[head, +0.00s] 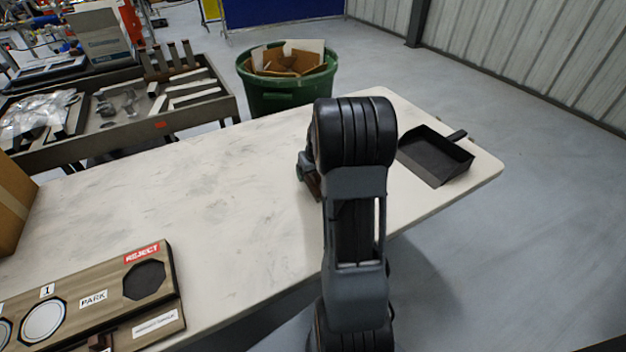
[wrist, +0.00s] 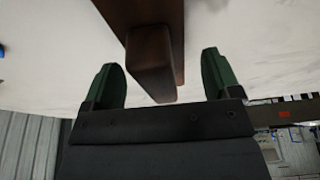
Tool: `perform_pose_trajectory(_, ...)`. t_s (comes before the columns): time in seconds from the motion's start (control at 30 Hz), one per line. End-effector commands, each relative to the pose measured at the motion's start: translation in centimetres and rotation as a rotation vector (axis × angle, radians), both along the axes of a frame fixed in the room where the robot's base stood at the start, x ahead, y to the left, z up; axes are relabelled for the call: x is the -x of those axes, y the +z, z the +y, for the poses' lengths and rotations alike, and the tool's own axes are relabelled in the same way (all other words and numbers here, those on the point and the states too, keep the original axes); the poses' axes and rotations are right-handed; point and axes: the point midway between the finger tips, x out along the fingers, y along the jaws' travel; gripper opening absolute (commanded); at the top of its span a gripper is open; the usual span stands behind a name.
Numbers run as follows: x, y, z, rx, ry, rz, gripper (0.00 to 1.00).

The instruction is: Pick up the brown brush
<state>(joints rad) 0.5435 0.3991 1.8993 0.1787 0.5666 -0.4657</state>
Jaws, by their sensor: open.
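The brown brush (wrist: 152,62) is in the wrist view, its dark brown wooden body running from the top edge down between my fingers. My gripper (wrist: 165,75) is open, with one green finger on each side of the brush and a visible gap on both sides. The fingers do not appear to touch it. In the head view my arm hides most of the brush; a small brown piece (head: 313,186) shows at the left side of the arm, above the pale table.
A black dustpan (head: 436,156) lies on the pale table (head: 230,220) to the right of my arm. A wooden board with a REJECT label (head: 95,300) is at the front left. A green bin (head: 285,98) stands behind the table. The table's middle left is clear.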

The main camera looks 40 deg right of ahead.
Motion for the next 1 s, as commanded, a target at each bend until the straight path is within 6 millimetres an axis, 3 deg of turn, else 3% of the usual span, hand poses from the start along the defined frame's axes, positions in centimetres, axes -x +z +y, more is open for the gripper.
perform_pose_trajectory(0.2,-0.5,-1.5,-0.1,0.001,0.001,-0.001,0.83)
perform_pose_trajectory(0.9,-0.5,-1.9,-0.1,0.000,0.000,-0.001,0.83)
perform_pose_trajectory(1.0,-0.5,-1.8,-0.1,0.000,0.000,-0.001,0.74)
